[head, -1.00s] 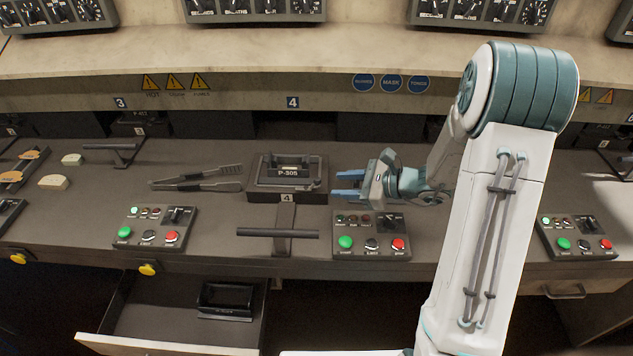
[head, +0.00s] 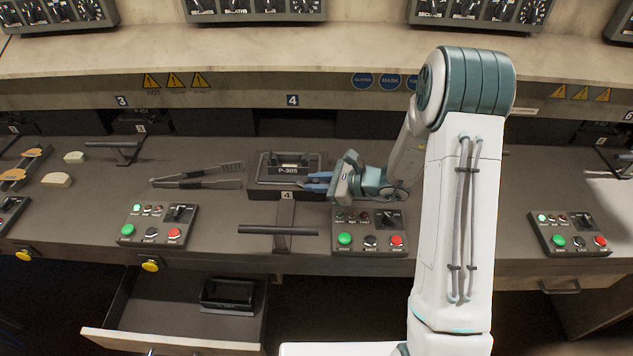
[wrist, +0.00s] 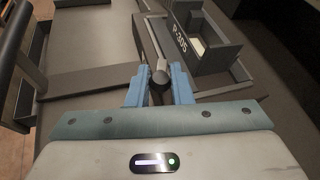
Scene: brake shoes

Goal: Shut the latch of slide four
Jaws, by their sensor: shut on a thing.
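Slide four is the dark tray marked 4 (head: 287,194), carrying the block labelled P-305 (head: 288,170). Its bar handle (head: 278,231) sticks out toward me. My gripper (head: 314,183) reaches in from the right, low at the slide's right front. In the wrist view its blue fingers (wrist: 159,84) are shut around the dark round knob (wrist: 158,94) of a small lever, which I take for the latch (wrist: 154,48). The lever runs away from the fingers, alongside the P-305 block (wrist: 203,40). In the head view the fingers hide the latch; I cannot tell whether it is shut.
Button panels stand left (head: 157,225) and right (head: 369,232) of the handle. Tongs (head: 197,177) lie left of the slide. An open drawer (head: 180,310) below holds a black box (head: 228,294). The bench between the tongs and left panel is clear.

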